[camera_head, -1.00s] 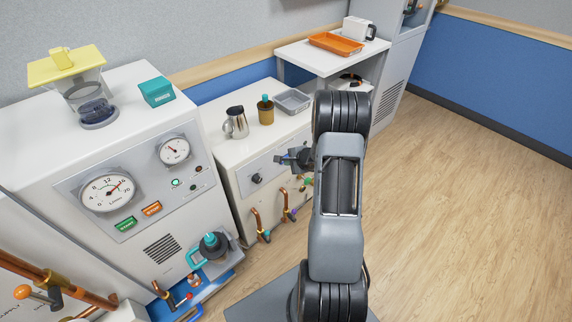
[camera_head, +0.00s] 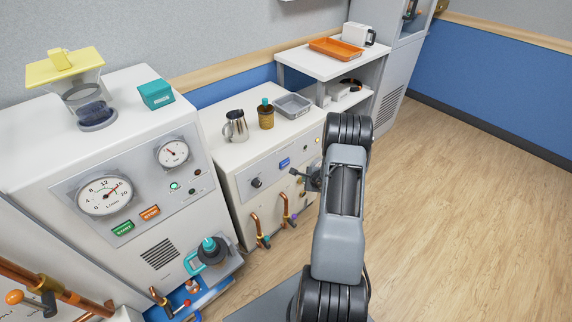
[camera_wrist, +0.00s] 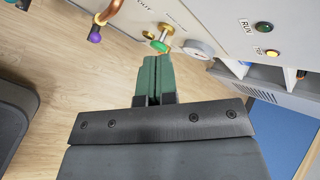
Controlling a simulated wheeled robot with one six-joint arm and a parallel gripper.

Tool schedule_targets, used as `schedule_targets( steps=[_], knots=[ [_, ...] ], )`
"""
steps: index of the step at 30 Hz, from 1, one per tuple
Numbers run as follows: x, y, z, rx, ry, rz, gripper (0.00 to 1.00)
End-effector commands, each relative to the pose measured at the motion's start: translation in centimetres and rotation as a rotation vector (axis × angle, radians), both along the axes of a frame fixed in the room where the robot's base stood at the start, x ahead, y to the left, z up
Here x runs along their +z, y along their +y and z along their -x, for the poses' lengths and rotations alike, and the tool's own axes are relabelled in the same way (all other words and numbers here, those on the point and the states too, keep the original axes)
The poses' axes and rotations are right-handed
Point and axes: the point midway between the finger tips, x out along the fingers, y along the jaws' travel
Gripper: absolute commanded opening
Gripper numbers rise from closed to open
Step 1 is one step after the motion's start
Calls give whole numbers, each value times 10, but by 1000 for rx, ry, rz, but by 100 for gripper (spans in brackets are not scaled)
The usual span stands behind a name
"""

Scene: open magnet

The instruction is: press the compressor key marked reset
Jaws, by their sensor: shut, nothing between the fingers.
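A green key (camera_head: 122,228) and an orange key (camera_head: 149,212) sit on the gauge panel of the left white cabinet; their lettering is too small to read surely. A blue key (camera_head: 284,162) is on the front panel of the middle white cabinet (camera_head: 235,160); its marking is also unreadable. I cannot tell which key is marked reset. My gripper (camera_head: 311,178) is in front of the middle cabinet's right part, right of and below the blue key, apart from it. In the wrist view its green fingers (camera_wrist: 154,62) are shut and empty, and no key shows there.
Copper pipes (camera_head: 256,228) with coloured handles stick out low on the middle cabinet. The wrist view shows a valve with a green handle (camera_wrist: 159,46), a grey round fitting (camera_wrist: 198,48) and a green RUN lamp (camera_wrist: 264,27). The floor (camera_head: 460,220) at right is clear.

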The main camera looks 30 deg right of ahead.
Motion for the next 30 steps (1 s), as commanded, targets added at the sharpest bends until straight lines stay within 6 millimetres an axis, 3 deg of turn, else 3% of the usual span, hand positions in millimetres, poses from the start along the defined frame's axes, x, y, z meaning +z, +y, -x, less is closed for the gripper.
schedule_targets(
  steps=[18, 30],
  knots=[
    [-1, 13, -68, 4, -2, 1, 0],
    [0, 16, -82, 1, 0, 0, 0]
  ],
)
